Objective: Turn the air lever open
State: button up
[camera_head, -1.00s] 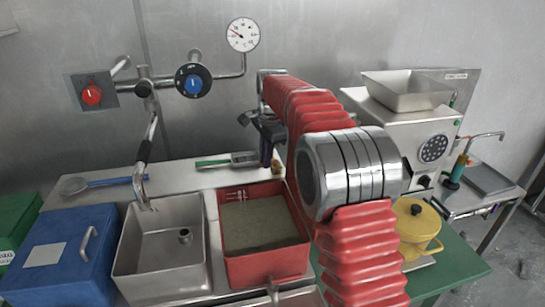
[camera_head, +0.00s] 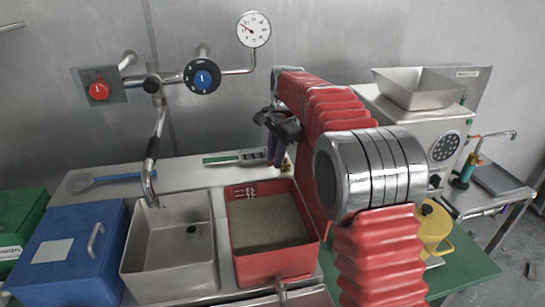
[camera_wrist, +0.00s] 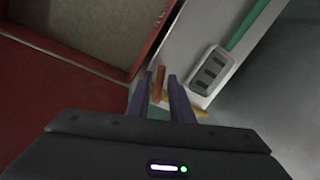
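No part is clearly marked as the air lever. A small orange-yellow piece (camera_wrist: 158,85) shows between my fingertips in the wrist view; whether it is the lever or touches a finger I cannot tell. A yellowish bit also shows below my fingers in the head view (camera_head: 286,166). On the wall are a blue knob on a black dial (camera_head: 202,79) and a red knob on a grey plate (camera_head: 99,91). My gripper (camera_head: 275,155) points down over the back counter, behind the red bin. In the wrist view its dark fingers (camera_wrist: 160,95) are apart.
The red bin (camera_head: 315,240) and metal sink (camera_head: 130,265) stand in front. A grey-green tool (camera_head: 222,159) lies on the counter, close to my fingers. A pressure gauge (camera_head: 254,29) is on the wall. The grinder (camera_head: 400,112) and yellow pot (camera_head: 432,228) stand right.

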jog(key=shift+o, duration=0.9)
notch_tip(320, 180, up, 13)
jog(key=s+d, duration=0.1)
jog(key=s, duration=0.1)
jog(key=shift+s+d+r, duration=0.15)
jog(key=shift+d+r, duration=0.05)
jog(key=shift+d, duration=0.05)
